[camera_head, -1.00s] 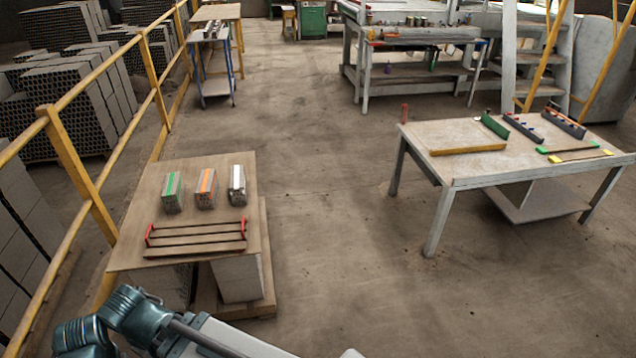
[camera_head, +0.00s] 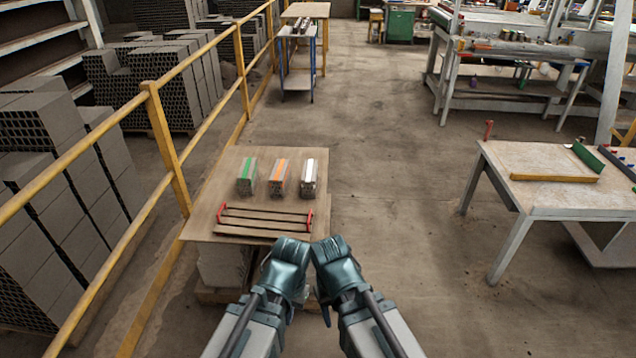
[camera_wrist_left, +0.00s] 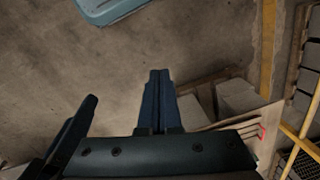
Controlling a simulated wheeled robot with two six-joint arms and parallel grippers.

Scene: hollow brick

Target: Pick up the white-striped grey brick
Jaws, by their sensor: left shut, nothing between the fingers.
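The white-striped grey brick (camera_head: 309,176) stands upright on the small wooden table (camera_head: 226,177), at the right end of a row of three bricks. My left arm comes in at the bottom of the head view, in front of the table. In the left wrist view my left gripper (camera_wrist_left: 160,76) has its dark fingers together, with nothing between them, over the floor beside the table. It is apart from the brick, which does not show in that view. My right arm is beside the left one; its fingers are not visible.
A green-striped brick (camera_head: 247,177) and an orange-striped brick (camera_head: 279,177) stand left of the white-striped one. A slatted rack with red ends (camera_head: 264,217) lies in front of them. A yellow railing (camera_head: 165,150) runs along the left. Floor is open between this table and the right-hand worktable (camera_head: 560,200).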

